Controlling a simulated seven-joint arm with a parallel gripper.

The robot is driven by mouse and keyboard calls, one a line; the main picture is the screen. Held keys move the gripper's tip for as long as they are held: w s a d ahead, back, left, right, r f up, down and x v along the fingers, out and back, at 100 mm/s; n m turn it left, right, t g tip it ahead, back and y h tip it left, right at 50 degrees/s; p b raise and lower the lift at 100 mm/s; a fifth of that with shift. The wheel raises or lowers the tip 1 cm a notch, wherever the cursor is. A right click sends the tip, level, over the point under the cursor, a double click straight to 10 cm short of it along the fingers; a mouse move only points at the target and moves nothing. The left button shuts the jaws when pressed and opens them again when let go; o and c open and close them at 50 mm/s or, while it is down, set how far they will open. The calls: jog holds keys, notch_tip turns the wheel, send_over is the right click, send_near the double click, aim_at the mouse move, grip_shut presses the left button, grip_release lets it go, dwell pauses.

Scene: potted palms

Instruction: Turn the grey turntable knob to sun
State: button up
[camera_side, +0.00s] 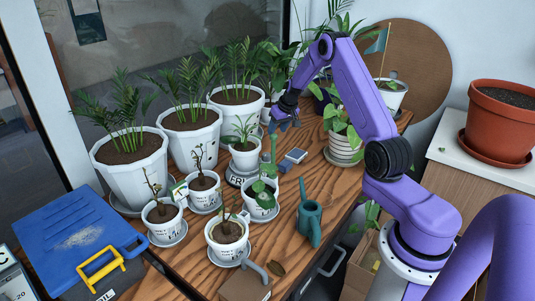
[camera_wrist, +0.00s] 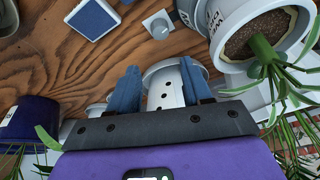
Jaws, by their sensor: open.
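The grey knob (camera_wrist: 159,26) sits on a small pale square plate on the wooden table in the wrist view. It is beside the dark turntable base (camera_wrist: 184,12); I cannot make out a sun mark or the knob's setting. In the side view, the turntable (camera_side: 236,180) is under a small white potted plant (camera_side: 245,155), with partly visible lettering on its front. I cannot pick out the knob there. My gripper (camera_side: 284,124) is above the table behind that plant. In the wrist view, its blue fingers (camera_wrist: 162,88) are apart and empty, away from the knob.
Blue-and-white blocks (camera_side: 296,155) lie right of the turntable. Large white palm pots (camera_side: 190,138) stand behind left, smaller pots (camera_side: 228,235) in front. A teal watering can (camera_side: 309,218) stands front right. A white holed pot (camera_wrist: 164,75) shows beyond my fingers.

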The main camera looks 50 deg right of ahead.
aim_at(267, 154)
jog(key=x, duration=1.6)
jog(key=shift+a, duration=0.1)
jog(key=c, duration=0.8)
